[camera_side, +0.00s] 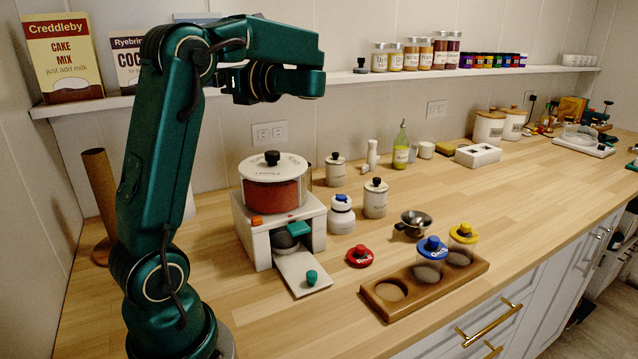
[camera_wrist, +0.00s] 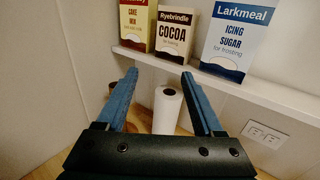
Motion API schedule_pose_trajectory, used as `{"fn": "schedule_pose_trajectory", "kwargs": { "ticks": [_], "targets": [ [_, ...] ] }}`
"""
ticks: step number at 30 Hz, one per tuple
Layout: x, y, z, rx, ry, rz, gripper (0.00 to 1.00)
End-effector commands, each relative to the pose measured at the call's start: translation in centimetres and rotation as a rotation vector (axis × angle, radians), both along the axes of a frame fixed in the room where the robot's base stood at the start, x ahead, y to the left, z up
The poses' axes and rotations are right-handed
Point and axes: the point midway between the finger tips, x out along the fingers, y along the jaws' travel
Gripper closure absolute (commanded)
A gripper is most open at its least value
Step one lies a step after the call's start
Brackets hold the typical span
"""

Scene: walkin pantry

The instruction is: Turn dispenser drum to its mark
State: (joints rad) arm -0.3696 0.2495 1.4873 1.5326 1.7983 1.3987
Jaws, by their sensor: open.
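The dispenser stands on the counter in the side view, with a white housing (camera_side: 312,232) under a red drum (camera_side: 275,194). The drum has a pale lid (camera_side: 285,164) with markings and a black knob (camera_side: 272,157). An orange tab (camera_side: 256,221) is on the housing's top front edge; whether it lines up with a drum mark is too small to tell. A teal block (camera_side: 299,230) is at the front, above a white chute with a green knob (camera_side: 311,277). My gripper (camera_wrist: 160,76) is open and empty, facing the shelf boxes, away from the dispenser.
Jars (camera_side: 375,198) stand right of the dispenser. A red lid (camera_side: 362,256), a metal cup (camera_side: 411,224) and a wooden rack (camera_side: 468,273) with lidded jars lie further right. A brown tube (camera_side: 99,188) stands left. A shelf (camera_side: 345,79) holds boxes including icing sugar (camera_wrist: 238,40). A white roll (camera_wrist: 168,112) stands below.

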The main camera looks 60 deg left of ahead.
Motion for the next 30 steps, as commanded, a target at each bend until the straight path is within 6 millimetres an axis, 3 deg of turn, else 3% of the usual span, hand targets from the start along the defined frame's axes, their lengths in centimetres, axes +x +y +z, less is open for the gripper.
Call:
{"fn": "schedule_pose_trajectory", "kwargs": {
  "ticks": [5,8,11,15,18,24,30],
  "targets": [
    [0.1,0.0,-0.1,0.001,0.002,-0.006,0.31],
    [1.3,-0.2,-1.1,0.014,0.016,-0.057,0.31],
    [3.9,-1.0,-3.5,0.042,0.036,-0.182,0.31],
    [7.8,-3.2,-8.4,0.064,0.048,-0.433,0.31],
    [9.4,-5.1,-11.7,0.051,0.04,-0.594,0.31],
    [10.2,-7.3,-15.4,0.008,0.014,-0.767,0.31],
    [10.4,-6.9,-16.1,-0.002,0.002,-0.791,0.31]
  ]
}}
